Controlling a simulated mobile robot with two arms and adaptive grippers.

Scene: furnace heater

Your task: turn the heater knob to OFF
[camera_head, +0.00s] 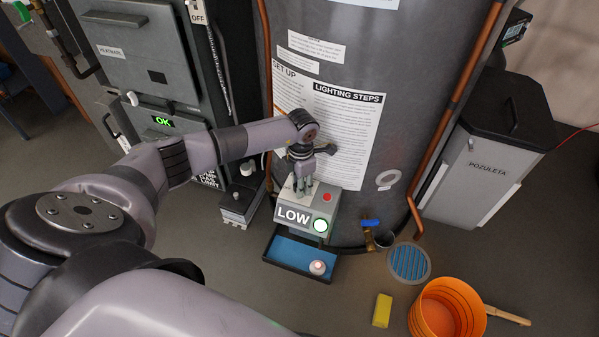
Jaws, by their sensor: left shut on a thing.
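The knob itself is mostly hidden by the fingers. My right gripper is not in view.
A blue tray (290,252) with a small lit button sits below the box. A valve with a blue handle (370,223), floor drain (409,262), yellow sponge (382,310) and orange bucket (440,309) lie to the right. A black-lidded bin (470,185) stands beyond the copper pipe.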

